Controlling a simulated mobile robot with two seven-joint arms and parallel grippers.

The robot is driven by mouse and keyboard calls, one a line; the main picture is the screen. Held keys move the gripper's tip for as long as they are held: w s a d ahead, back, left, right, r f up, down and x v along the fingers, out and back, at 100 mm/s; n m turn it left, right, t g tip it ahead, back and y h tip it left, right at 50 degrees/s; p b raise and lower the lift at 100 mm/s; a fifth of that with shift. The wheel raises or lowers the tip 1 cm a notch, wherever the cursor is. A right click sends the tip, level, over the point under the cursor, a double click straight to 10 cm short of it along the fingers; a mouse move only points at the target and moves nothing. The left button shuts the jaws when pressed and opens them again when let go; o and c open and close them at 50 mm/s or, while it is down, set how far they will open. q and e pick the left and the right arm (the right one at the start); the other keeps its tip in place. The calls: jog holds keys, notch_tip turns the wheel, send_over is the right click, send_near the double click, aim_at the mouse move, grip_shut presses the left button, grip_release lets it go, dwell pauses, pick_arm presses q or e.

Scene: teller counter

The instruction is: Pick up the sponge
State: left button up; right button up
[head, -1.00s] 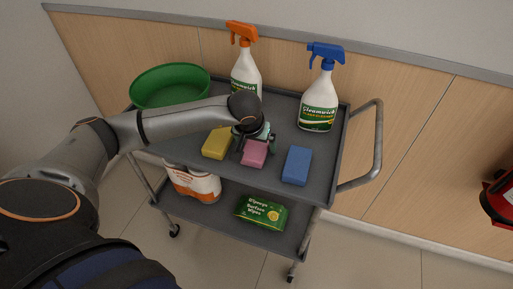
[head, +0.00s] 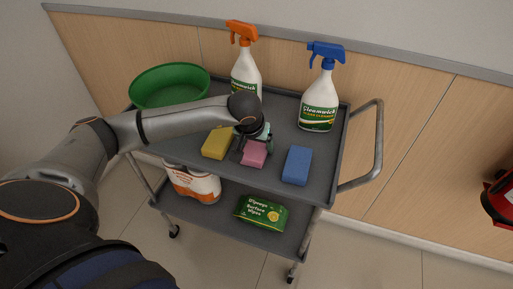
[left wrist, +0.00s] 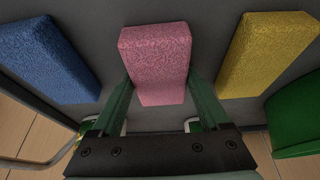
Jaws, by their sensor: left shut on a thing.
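A pink sponge (head: 253,154) is on the top shelf of the grey cart (head: 330,172), between a yellow sponge (head: 217,143) and a blue sponge (head: 297,165). My left gripper (head: 255,143) reaches down over the pink sponge and is shut on it. In the left wrist view the two fingers press on opposite sides of the pink sponge (left wrist: 157,55). I cannot see a clear gap between the sponge and the shelf. The far end of the pink sponge is partly hidden by the gripper in the head view. My right gripper is not in view.
A green bowl (head: 170,86) and two spray bottles, one with an orange top (head: 246,75) and one with a blue top (head: 320,100), stand at the back. Wipes (head: 262,213) lie on the lower shelf. A handle (head: 378,145) sticks out on the right.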

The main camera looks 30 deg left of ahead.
aim_at(257, 144)
pick_arm(q)
jog(key=shift+c, duration=1.2)
jog(key=shift+r+p, duration=0.35)
jog(key=shift+r, duration=0.05)
notch_tip(257, 144, up, 3)
jog(key=shift+w+r, duration=0.1)
jog(key=s+r, duration=0.1)
jog(key=r, duration=0.1)
jog(key=s+d+r, duration=0.1)
jog(key=s, duration=0.1)
jog(key=s+d+r, duration=0.1)
jog(key=r, duration=0.1)
jog(key=shift+s+r, duration=0.3)
jog(key=shift+s, duration=0.1)
jog(key=s+d+r, duration=0.3)
jog(key=s, duration=0.5)
jog(key=shift+s+r+b, duration=0.2)
jog(key=shift+r+b, duration=0.15)
jog(key=shift+r, duration=0.05)
jog(key=shift+d, duration=0.1)
